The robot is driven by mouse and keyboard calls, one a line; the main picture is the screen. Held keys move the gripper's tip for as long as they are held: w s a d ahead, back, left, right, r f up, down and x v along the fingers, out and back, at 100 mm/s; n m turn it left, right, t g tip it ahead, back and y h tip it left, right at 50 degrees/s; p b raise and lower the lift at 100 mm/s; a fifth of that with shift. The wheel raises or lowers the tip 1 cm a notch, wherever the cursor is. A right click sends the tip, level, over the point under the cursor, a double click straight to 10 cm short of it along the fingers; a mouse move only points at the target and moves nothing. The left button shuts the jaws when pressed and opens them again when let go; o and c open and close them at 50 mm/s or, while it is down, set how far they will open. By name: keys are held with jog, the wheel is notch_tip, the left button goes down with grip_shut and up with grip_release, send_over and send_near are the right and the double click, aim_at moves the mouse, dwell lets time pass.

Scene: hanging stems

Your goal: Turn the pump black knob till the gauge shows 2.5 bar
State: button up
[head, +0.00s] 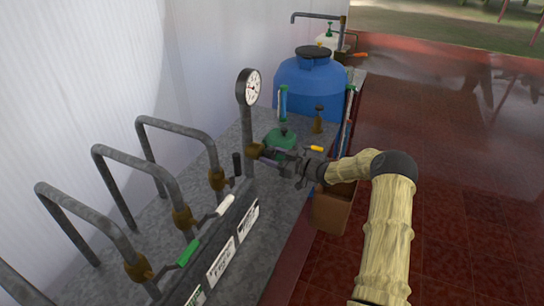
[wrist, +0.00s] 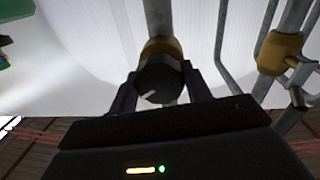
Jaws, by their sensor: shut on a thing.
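The black knob (wrist: 160,80) sits on a brass fitting (wrist: 160,47) on a grey vertical pipe, and a pale mark shows on its face in the wrist view. My gripper (wrist: 158,88) is shut on the knob, one finger on each side. In the head view my gripper (head: 277,158) reaches the brass fitting from the right and hides the knob. The round white gauge (head: 252,87) stands on top of the same pipe, above the fitting. Its needle is too small to read for sure.
Bent grey pipes with brass valves (head: 182,217) and a white lever (head: 225,205) and green lever (head: 188,252) stand left of my gripper. A blue barrel (head: 308,85) and a green container (head: 283,137) stand behind. A brown box (head: 335,208) is below my arm. The red floor at right is open.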

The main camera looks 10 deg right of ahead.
jog(key=shift+d, duration=0.1)
jog(key=m, duration=0.4)
jog(key=shift+r, duration=0.1)
jog(key=shift+m+g+p, duration=0.3)
jog(key=shift+m+p, duration=0.35)
jog(key=shift+m, duration=1.05)
jog(key=o, duration=0.9)
jog(key=shift+w, duration=0.1)
jog(key=shift+o, duration=0.2)
